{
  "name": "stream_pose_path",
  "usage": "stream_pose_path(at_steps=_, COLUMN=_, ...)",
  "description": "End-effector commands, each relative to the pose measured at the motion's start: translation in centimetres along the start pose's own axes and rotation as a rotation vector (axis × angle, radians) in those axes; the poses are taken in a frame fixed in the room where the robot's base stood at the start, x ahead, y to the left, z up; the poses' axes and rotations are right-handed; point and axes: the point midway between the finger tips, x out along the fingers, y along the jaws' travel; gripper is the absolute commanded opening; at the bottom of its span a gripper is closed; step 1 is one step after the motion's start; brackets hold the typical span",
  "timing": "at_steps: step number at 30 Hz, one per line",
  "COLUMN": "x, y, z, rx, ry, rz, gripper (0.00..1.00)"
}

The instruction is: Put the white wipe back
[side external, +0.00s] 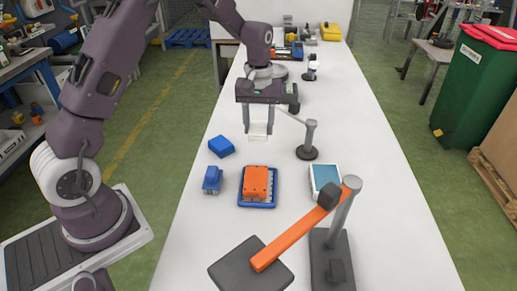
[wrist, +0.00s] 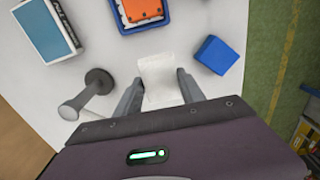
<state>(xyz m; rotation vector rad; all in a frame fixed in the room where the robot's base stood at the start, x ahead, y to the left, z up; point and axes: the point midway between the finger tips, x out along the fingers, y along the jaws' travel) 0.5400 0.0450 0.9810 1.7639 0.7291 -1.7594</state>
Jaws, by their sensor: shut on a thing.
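The white wipe (wrist: 158,84) is a pale, soft-looking piece between the two fingers of my gripper (wrist: 160,77) in the wrist view. In the side view my gripper (side external: 258,131) is shut on the wipe (side external: 258,137), which hangs at the fingertips. The gripper points down over the white table, behind the blue block and left of a grey post. The wipe appears held above the table; the exact gap is hard to tell. A white box with a light blue top (side external: 325,179) lies to the right, nearer the camera; it also shows in the wrist view (wrist: 47,27).
A blue tray (side external: 243,201) holds an orange part (side external: 256,182). A blue block (side external: 221,147) and a small blue item (side external: 212,180) lie left. A grey post (side external: 307,142) stands close right. An orange bar (side external: 300,231) slants across the front. The table's right side is clear.

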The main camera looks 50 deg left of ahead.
Motion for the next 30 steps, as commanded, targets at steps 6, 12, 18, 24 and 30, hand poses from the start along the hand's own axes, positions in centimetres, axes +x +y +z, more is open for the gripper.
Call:
stream_pose_path(at_steps=6, x=4.1, y=-0.1, z=0.1, rx=-0.001, ry=-0.003, rz=-0.002, gripper=0.08)
stream_pose_path(at_steps=12, x=6.4, y=0.0, z=0.1, rx=-0.001, ry=0.001, rz=0.001, gripper=0.08)
stream_pose_path(at_steps=18, x=6.3, y=0.0, z=0.1, rx=-0.001, ry=0.002, rz=0.001, gripper=0.08)
stream_pose_path(at_steps=24, x=6.6, y=0.0, z=0.1, rx=-0.001, ry=0.002, rz=0.001, gripper=0.64)
stream_pose_path(at_steps=30, x=6.6, y=0.0, z=0.1, rx=-0.001, ry=0.002, rz=0.001, gripper=0.68)
